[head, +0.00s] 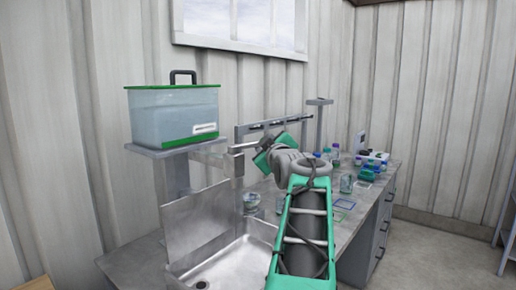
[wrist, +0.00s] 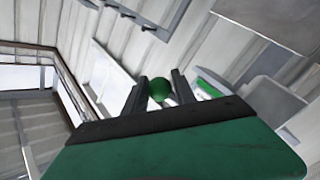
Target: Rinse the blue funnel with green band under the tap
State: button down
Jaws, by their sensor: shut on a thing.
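My gripper (head: 237,150) is raised above the back of the sink (head: 240,262), to the right of the tote and in front of the wall rail. In the wrist view, my gripper's two dark fingers (wrist: 160,90) are shut on a round green thing (wrist: 159,88). No blue shows on it, so I cannot tell whether it is the funnel or part of another thing. A grey bracket or pipe (head: 212,145) sticks out beside the tote, close to my fingertips. I cannot make out the tap's outlet or any running water.
A clear tote (head: 172,115) with green lid and base stands on a raised shelf (head: 150,151). A grey rail (head: 275,124) stands behind my gripper. Several bottles, jars and coloured squares cover the bench (head: 345,222) on the right. A clear vessel (head: 251,200) stands beside the sink.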

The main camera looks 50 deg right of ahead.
jog(key=c, duration=1.3)
grip_release()
jog(key=shift+s+r, duration=0.25)
jog(key=shift+r, duration=0.5)
jog(key=shift+o, duration=1.1)
jog(key=shift+a, duration=0.15)
jog(key=shift+w+a+f, duration=0.1)
jog(key=shift+w+f, duration=0.05)
jog(key=shift+f, duration=0.1)
jog(key=b+v, duration=0.1)
jog(key=v, duration=0.6)
jog(key=shift+s+a+b, duration=0.15)
jog(key=shift+s+b, duration=0.2)
jog(key=shift+a, duration=0.1)
jog(key=shift+f, duration=0.1)
